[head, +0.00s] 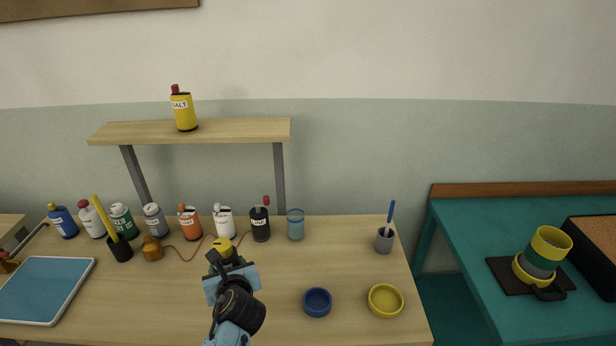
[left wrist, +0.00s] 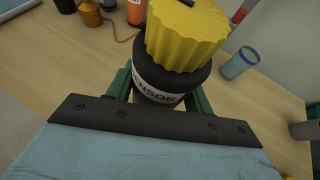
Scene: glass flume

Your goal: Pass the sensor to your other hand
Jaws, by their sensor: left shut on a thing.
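The sensor (left wrist: 160,84) is a dark round body with a white label reading SENSOR and a ribbed yellow cap. It fills the upper middle of the left wrist view, with green fingers on both sides. My left gripper (head: 225,259) is shut on it. In the head view the sensor's yellow cap (head: 222,245) shows just beyond the gripper, in front of the row of bottles; its lower body is mostly hidden by my gripper. My right gripper is not in view.
Several bottles stand along the back, including a white one (head: 224,222) and a black one (head: 260,224). A blue glass (head: 295,225), a blue bowl (head: 317,303) and a yellow bowl (head: 385,301) are to the right. A shelf (head: 220,130) overhangs the back. The table's middle right is clear.

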